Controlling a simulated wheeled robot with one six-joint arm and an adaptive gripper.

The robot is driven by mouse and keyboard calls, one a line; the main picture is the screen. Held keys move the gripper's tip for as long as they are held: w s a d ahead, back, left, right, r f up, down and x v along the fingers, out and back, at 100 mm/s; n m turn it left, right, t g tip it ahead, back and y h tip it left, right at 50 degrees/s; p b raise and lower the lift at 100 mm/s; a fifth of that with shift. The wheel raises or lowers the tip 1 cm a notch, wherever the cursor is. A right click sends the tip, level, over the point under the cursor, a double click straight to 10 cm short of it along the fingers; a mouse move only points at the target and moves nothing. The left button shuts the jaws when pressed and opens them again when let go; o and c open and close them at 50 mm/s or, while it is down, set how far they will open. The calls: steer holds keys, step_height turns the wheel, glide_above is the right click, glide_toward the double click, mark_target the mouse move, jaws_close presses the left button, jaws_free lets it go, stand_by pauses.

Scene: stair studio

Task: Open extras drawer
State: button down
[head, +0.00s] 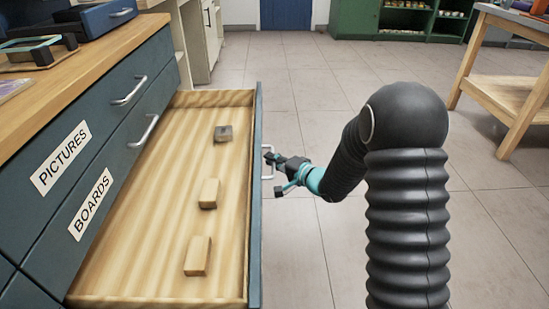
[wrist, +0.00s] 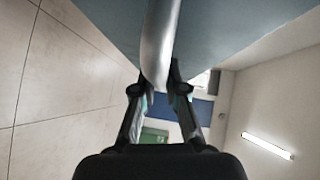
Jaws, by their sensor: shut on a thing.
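A wooden drawer (head: 150,215) stands pulled well out of the blue cabinet, below the drawers labelled PICTURES (head: 60,158) and BOARDS (head: 90,204). Its own label is hidden from view. Its blue front (head: 256,215) faces right and carries a metal bar handle (head: 266,152). My gripper (head: 272,172) is at this handle from the outside. In the wrist view my gripper's fingers (wrist: 157,82) are shut on the handle (wrist: 157,42), one on each side. Three small blocks lie inside the drawer: one greyish (head: 223,133) and two tan (head: 209,193), (head: 198,256).
The cabinet's wooden top (head: 120,45) holds a blue case (head: 103,16) and small items. A wooden workbench (head: 510,95) stands at the right. A green shelf unit (head: 355,18) is at the back. The tiled floor (head: 300,95) between is clear.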

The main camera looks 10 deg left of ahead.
steer(key=c, duration=1.2)
jaws_free()
steer(key=shift+d, duration=0.1)
steer(key=v, duration=1.2)
